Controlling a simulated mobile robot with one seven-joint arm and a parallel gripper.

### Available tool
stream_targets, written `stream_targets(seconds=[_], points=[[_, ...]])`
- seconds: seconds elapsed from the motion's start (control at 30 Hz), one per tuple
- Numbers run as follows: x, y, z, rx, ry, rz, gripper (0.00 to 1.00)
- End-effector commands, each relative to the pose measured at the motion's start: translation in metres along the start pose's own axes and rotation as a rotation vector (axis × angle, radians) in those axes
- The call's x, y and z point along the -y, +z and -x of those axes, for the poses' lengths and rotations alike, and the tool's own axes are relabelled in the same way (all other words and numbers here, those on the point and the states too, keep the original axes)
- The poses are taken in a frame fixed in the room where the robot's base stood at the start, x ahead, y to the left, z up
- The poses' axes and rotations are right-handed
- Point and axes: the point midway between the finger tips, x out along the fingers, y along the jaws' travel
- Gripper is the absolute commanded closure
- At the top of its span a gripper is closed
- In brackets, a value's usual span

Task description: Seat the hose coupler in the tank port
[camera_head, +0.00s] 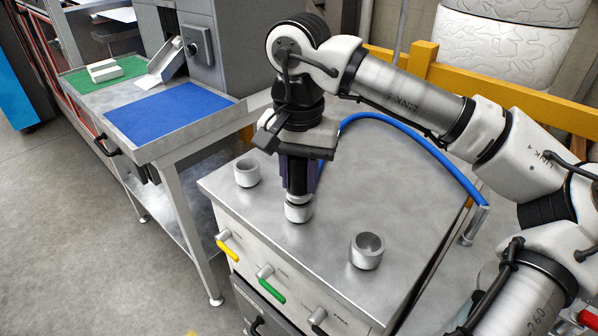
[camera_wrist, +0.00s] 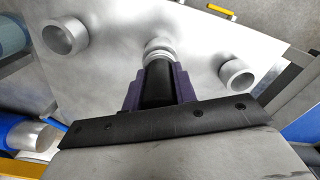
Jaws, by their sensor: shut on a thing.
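The tank is a metal cabinet (camera_head: 330,215) with three round silver ports on its flat top. My gripper (camera_head: 297,182) points down over the middle port (camera_head: 298,213) and is shut on the dark hose coupler (camera_wrist: 158,84). The coupler's silver end (camera_head: 298,199) is at the mouth of the middle port, roughly in line with it. I cannot tell how deep it sits. The left port (camera_head: 247,173) and right port (camera_head: 367,252) stand empty. A blue hose (camera_head: 415,143) arches from behind my gripper to the right. Purple fingers flank the coupler in the wrist view.
The tank's front has yellow (camera_head: 230,251), green (camera_head: 270,289) and black (camera_head: 319,324) levers. A side bench (camera_head: 172,150) at left carries a blue mat and a green mat. A yellow rail (camera_head: 470,95) stands behind. Bare floor lies at lower left.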

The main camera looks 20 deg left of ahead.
Motion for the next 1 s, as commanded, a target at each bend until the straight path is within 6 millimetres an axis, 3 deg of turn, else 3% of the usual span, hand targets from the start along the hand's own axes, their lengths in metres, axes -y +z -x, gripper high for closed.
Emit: stream_targets(seconds=[0.13, 0.17, 0.33, 0.73, 1.0], points=[[0.0, 0.0, -0.007, 0.0, 0.0, 0.0, 0.99], [0.0, 0.0, -0.005, 0.0, 0.0, 0.0, 0.7], [0.0, 0.0, -0.005, 0.0, 0.0, 0.0, 0.48], [0.0, 0.0, 0.004, 0.0, 0.0, 0.0, 0.47], [0.001, 0.0, 0.059, -0.002, -0.001, -0.001, 0.47]])
